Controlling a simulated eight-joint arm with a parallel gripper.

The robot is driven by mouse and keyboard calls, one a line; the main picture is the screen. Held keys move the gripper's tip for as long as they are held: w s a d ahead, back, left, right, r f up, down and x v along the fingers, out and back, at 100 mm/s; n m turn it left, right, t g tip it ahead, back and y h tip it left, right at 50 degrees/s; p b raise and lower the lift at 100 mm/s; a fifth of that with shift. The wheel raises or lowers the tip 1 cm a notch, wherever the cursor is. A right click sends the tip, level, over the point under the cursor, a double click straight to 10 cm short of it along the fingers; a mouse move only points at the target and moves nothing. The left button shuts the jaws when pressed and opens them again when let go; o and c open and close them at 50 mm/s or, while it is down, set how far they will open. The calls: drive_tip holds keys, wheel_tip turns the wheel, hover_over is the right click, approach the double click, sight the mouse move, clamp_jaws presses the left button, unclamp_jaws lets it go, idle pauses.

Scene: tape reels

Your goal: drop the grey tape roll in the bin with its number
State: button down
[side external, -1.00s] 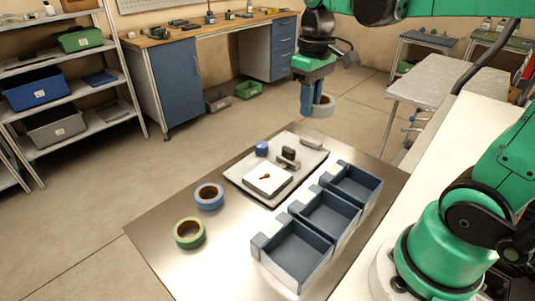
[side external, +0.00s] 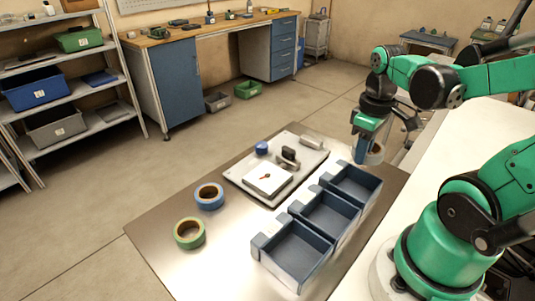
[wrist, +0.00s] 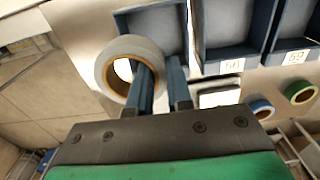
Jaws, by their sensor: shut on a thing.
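The grey tape roll (wrist: 104,72) is a pale ring with a brown core. My gripper (wrist: 160,82) is shut on its edge; the roll also shows beside the fingers in the side view (side external: 376,154). My gripper (side external: 362,154) holds it above and just beyond the far end of the bin row. There are three blue-grey bins: far (side external: 344,193), middle (side external: 325,212) and near (side external: 293,252). In the wrist view, the middle (wrist: 222,40) and near (wrist: 295,25) bins carry small number labels, hard to read surely. The far bin's (wrist: 150,22) label is hidden behind the roll.
A blue tape roll (side external: 209,196) and a green tape roll (side external: 189,233) lie on the table's left side. A tray (side external: 238,178) with a white block (side external: 268,180) and small items sits behind the bins. The table's front left is bare.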

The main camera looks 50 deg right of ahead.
drive_tip(key=shift+f, duration=0.3)
drive_tip(key=c, duration=0.7)
unclamp_jaws()
drive_tip(key=shift+r, duration=0.15)
drive_tip(key=shift+r, duration=2.65)
drive_tip(key=w+a+t, duration=0.2)
drive_tip(key=a, duration=0.1)
drive_tip(key=w+a+t, duration=0.2)
drive_tip(key=w+a, duration=0.1)
drive_tip(key=a, duration=0.1)
drive_tip(key=w+a+t, duration=0.3)
drive_tip(key=a, duration=0.1)
drive_tip(key=shift+w+a+f, duration=0.1)
drive_tip(key=shift+f, duration=0.3)
